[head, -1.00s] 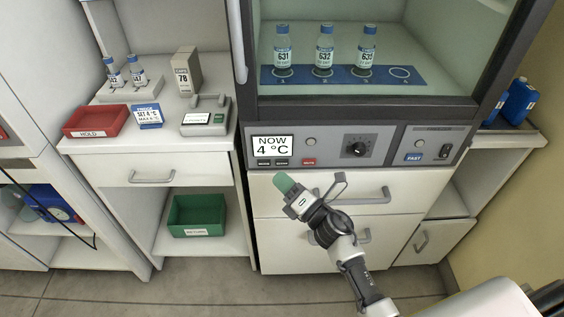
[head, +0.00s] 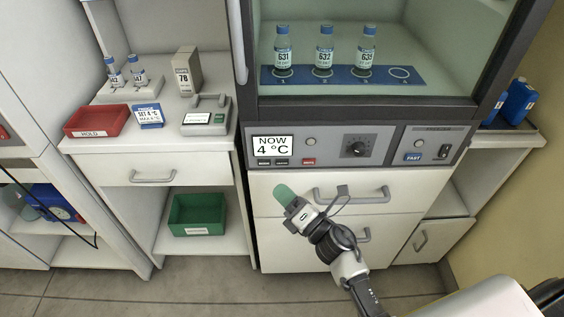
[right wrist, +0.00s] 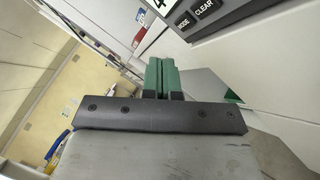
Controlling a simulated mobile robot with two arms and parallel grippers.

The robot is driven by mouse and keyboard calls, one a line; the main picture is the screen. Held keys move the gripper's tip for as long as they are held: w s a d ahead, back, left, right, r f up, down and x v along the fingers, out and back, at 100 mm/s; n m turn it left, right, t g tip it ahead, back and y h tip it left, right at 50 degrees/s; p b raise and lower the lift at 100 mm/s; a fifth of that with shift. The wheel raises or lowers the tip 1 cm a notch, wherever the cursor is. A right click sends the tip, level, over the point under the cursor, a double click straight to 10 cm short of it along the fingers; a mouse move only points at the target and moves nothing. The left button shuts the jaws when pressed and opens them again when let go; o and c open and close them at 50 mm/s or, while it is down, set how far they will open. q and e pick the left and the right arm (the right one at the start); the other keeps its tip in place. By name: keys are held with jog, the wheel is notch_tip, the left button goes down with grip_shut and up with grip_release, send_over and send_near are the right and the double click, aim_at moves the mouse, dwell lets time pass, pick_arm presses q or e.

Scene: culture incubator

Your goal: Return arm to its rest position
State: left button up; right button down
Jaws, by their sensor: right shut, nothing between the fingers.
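My right gripper (head: 283,193) is in front of the white drawers below the incubator's control panel (head: 356,146). Its green fingers are together with nothing between them, and the fingers (right wrist: 161,78) also show closed in the right wrist view. The gripper appears apart from the drawer front and below the display (head: 272,146), which reads "NOW 4 °C". My left gripper is not in view.
The incubator's glass door (head: 420,50) looks shut, with several bottles behind it on a blue mat (head: 345,76). A drawer handle (head: 352,195) is close to my right gripper. A red tray (head: 96,120) and a green bin (head: 197,214) are to the left.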

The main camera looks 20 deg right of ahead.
jog(key=s+d+f+m+g+h+p, duration=0.1)
jog(key=s+d+f+m+g+h, duration=0.1)
jog(key=s+f+m, duration=0.5)
jog(key=s+d+f+m+g+h+p, duration=0.1)
jog(key=f+m+g+h+p, duration=0.2)
jog(key=f, duration=0.8)
jog(key=s+d+f+m+g+h, duration=0.2)
jog(key=s+f+m, duration=0.2)
jog(key=f+m, duration=0.4)
jog(key=s+d+f+m+g+h+p, duration=0.1)
jog(key=s+f+m+g, duration=0.2)
jog(key=s, duration=0.7)
jog(key=s+d+f+m+g+p, duration=0.1)
jog(key=s+f+m+g, duration=0.2)
jog(key=s+f, duration=0.4)
jog(key=s+d+f+m+g+h+p, duration=0.1)
jog(key=s+d+f+m+g, duration=0.1)
jog(key=s, duration=1)
notch_tip(320, 180, down, 3)
jog(key=shift+s+r+m+g+h, duration=0.1)
jog(key=shift+s+m+g+h, duration=0.25)
jog(key=shift+m+g, duration=0.6)
